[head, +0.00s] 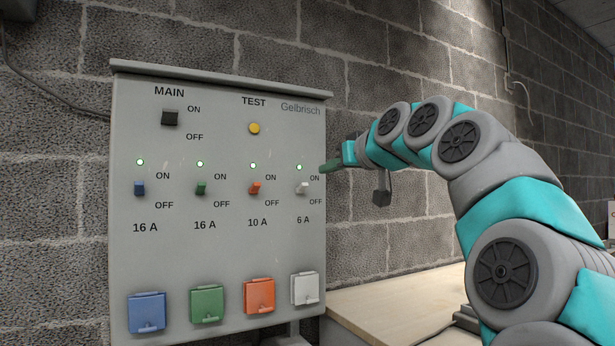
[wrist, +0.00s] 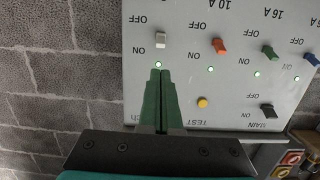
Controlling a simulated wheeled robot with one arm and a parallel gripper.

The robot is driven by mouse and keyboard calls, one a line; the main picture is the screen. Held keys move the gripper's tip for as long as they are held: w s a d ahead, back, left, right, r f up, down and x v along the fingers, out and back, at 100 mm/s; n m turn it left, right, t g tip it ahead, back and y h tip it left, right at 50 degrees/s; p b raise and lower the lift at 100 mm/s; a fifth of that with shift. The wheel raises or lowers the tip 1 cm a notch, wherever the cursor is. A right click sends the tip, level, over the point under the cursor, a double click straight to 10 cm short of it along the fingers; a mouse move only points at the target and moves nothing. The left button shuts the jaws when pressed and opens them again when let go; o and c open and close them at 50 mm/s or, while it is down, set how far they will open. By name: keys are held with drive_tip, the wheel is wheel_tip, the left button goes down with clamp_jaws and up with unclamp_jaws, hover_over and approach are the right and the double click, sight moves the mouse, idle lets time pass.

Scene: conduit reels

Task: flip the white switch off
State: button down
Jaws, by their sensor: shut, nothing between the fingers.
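The white switch (head: 302,187) is at the right end of the lower switch row on the grey panel, above the label 6 A. Its lever sits nearer the ON mark than the OFF mark. The small lamp (head: 299,167) above it glows green. In the wrist view, which is upside down, the white switch (wrist: 161,41) lies just beyond the lit lamp (wrist: 158,65). My gripper (head: 324,168) is shut and empty, beside the panel's right edge in the head view. Its green fingertips (wrist: 160,72) appear near the lamp in the wrist view. Contact is not visible.
The panel (head: 225,250) also bears orange (head: 255,188), green (head: 201,188) and blue (head: 139,188) switches, a black main switch (head: 170,118) and a yellow test button (head: 254,128). Coloured socket covers are below. A wooden bench top (head: 390,300) stands at right.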

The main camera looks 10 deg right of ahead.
sight(303, 187)
idle(0.4)
drive_tip(key=p+x, duration=0.1)
drive_tip(key=x, duration=0.8)
drive_tip(key=shift+w+r+p, duration=0.1)
drive_tip(key=shift+r+p, duration=0.05)
drive_tip(key=shift+p, duration=0.15)
drive_tip(key=shift+w+a, duration=0.15)
drive_tip(key=shift+w, duration=0.25)
drive_tip(key=shift+s+f+t+b, duration=0.15)
drive_tip(key=shift+f+t+b, duration=0.25)
drive_tip(key=shift+b, duration=0.5)
